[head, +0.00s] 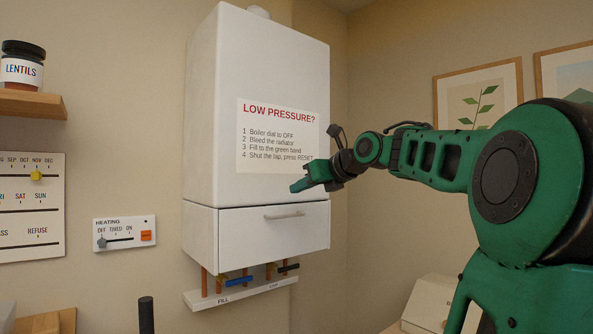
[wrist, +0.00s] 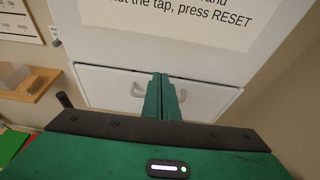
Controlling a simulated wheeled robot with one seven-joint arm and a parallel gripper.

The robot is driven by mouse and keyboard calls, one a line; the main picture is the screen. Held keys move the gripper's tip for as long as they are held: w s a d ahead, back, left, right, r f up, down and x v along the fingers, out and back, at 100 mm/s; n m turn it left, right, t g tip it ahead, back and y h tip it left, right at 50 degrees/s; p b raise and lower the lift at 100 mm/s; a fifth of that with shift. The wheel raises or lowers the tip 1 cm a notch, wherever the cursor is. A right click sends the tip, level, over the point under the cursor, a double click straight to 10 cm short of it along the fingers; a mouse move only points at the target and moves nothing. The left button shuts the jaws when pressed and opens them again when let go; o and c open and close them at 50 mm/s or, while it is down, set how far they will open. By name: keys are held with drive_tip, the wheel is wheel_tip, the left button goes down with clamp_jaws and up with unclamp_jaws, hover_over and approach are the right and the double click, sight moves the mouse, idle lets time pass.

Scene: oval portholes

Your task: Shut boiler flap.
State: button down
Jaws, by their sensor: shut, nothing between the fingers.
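The boiler flap (head: 255,235) is the white panel at the bottom of the white boiler (head: 270,60). It has a pale bar handle (head: 284,215) and looks flush, or nearly flush, with the boiler front; a small gap cannot be ruled out. In the wrist view the flap (wrist: 108,92) lies beyond my fingers, which cover the middle of its handle (wrist: 137,90). My gripper (head: 294,187) is shut and empty, in front of the boiler just above the flap's top seam. Its closed green fingers also show in the wrist view (wrist: 160,77). Contact with the boiler cannot be told.
Below the boiler are copper pipes, a blue tap lever (head: 238,281), a dark lever (head: 288,267) and a white labelled rail (head: 240,293). A heating control (head: 124,233) is on the wall to the left. A shelf with a lentils jar (head: 22,66) is at upper left.

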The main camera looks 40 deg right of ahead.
drive_tip(key=shift+s+d+r, duration=0.1)
drive_tip(key=shift+r, duration=2.75)
drive_tip(key=s+a+f+n+g, duration=0.25)
drive_tip(key=f+n, duration=0.25)
drive_tip(key=f, duration=0.4)
drive_tip(key=s+a+f+n+g, duration=0.25)
drive_tip(key=f+n, duration=0.35)
drive_tip(key=f, duration=0.4)
drive_tip(key=s+a+f+n+g, duration=0.2)
drive_tip(key=s+a+f+n, duration=0.25)
drive_tip(key=f, duration=0.45)
drive_tip(key=s+a+f+n+g, duration=0.3)
drive_tip(key=s+f+n, duration=0.4)
drive_tip(key=s+f, duration=0.2)
drive_tip(key=s+a+f+n+g+y, duration=0.1)
drive_tip(key=s+a+f+n+g, duration=0.3)
drive_tip(key=s+f+n, duration=0.4)
drive_tip(key=shift+s+a+f, duration=0.25)
drive_tip(key=shift+s+f, duration=0.25)
drive_tip(key=shift+f, duration=0.45)
